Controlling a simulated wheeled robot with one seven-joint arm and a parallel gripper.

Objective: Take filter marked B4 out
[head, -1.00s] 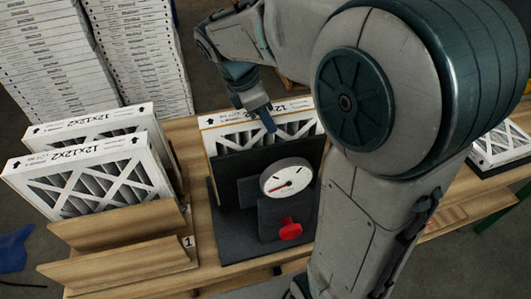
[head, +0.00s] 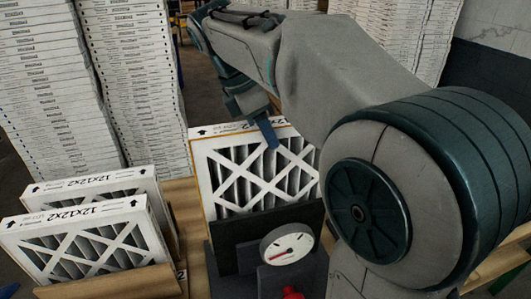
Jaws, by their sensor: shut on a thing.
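A white-framed pleated filter (head: 250,175) stands upright in or just above the black gauge fixture (head: 235,243). Much of its lattice face shows above the fixture's dark plate; its lower edge is hidden behind that plate. My gripper (head: 270,133) is shut on this filter's top edge, with one blue finger in front of the face. The print on the top edge is partly covered, and I cannot read a B4 mark. Two more filters, a front one (head: 85,240) and a rear one (head: 95,186), stand in a wooden rack at left, both printed 12x12x2.
The fixture carries a round dial (head: 287,244) with a red needle and a red knob (head: 292,293) below. The wooden rack (head: 120,283) is at left. Tall stacks of white boxes (head: 130,85) stand behind the table. My arm covers much of the right side.

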